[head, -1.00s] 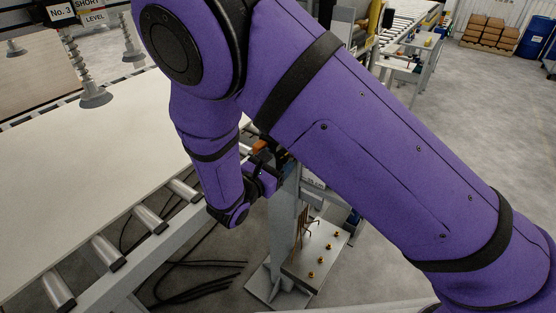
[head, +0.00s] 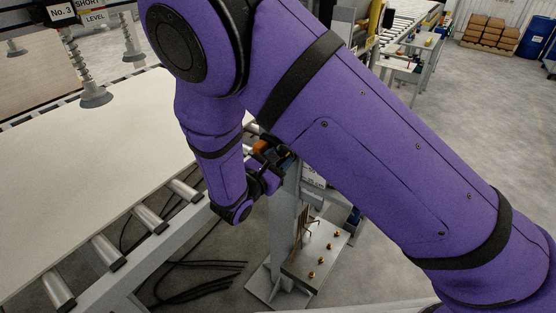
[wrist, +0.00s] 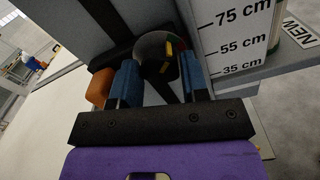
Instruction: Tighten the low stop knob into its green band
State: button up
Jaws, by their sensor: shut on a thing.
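In the wrist view, a round black knob (wrist: 154,46) with a yellow mark on its face sits between the two blue fingers of my gripper (wrist: 159,72). The fingers are shut on the knob's sides. A small patch of green and red shows at the knob's right edge, partly hidden by the right finger, so I cannot tell where the mark stands against the green band. In the head view, my gripper (head: 279,163) is at the grey post (head: 284,215), mostly behind my arm, and the knob is hidden there.
An orange part (wrist: 99,88) is close beside the left finger. A scale label (wrist: 235,35) reading 75, 55 and 35 cm is to the right. A roller conveyor (head: 150,219) bearing a large pale board (head: 90,170) is left of the post. A suction cup (head: 95,97) hangs above the board.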

jog(key=shift+m, duration=0.4)
jog(key=o, duration=0.9)
jog(key=v, duration=1)
jog(key=shift+s+a, duration=0.3)
